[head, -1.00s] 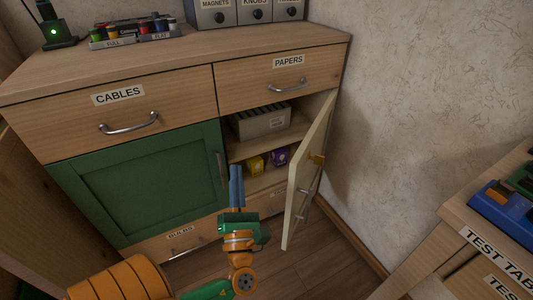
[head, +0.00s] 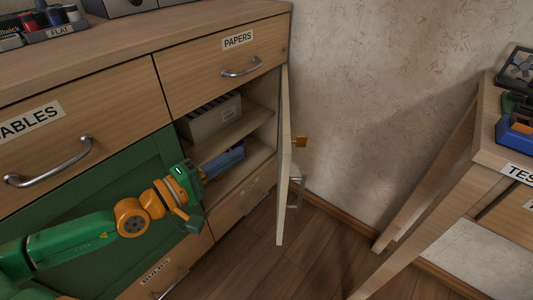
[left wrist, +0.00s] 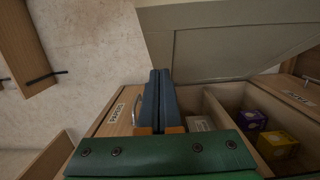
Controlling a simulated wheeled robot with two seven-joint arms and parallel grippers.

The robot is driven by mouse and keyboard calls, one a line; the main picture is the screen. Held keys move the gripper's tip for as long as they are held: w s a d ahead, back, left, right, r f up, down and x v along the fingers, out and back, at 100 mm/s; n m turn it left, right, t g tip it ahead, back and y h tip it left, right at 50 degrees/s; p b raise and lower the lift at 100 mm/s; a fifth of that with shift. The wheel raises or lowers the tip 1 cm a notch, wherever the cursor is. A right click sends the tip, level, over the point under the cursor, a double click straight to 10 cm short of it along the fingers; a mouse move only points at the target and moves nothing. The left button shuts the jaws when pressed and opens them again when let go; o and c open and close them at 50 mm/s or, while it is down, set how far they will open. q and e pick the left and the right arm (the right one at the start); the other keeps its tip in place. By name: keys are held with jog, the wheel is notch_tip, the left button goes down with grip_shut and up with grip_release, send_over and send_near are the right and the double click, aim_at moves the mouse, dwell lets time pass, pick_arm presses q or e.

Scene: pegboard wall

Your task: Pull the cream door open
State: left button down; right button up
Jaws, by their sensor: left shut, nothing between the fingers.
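The cream door (head: 284,160) stands wide open on the right of the cabinet, seen almost edge-on in the head view. Its metal handle (head: 296,190) and a brass-coloured piece (head: 300,141) stick out on its right side. In the left wrist view the door's broad panel (left wrist: 230,40) fills the upper right. My left gripper (head: 238,155) is shut and empty, its blue fingers in front of the open compartment, left of the door and apart from it in the head view. The fingers also show in the left wrist view (left wrist: 160,85). My right gripper is not in view.
The open compartment holds a file box (head: 212,120) on its shelf (head: 230,130); yellow and purple boxes (left wrist: 277,143) show in the left wrist view. The PAPERS drawer (head: 222,68) is above, a green door (head: 150,165) left, a table (head: 490,150) right. Floor between is clear.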

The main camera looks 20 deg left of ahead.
aim_at(289, 152)
pick_arm(q)
jog(key=w+d+p, duration=0.5)
jog(key=d+p, duration=0.1)
jog(key=shift+d, duration=0.15)
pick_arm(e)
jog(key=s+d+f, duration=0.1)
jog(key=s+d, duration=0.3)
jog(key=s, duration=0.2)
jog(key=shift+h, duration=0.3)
pick_arm(q)
jog(key=shift+r, duration=0.15)
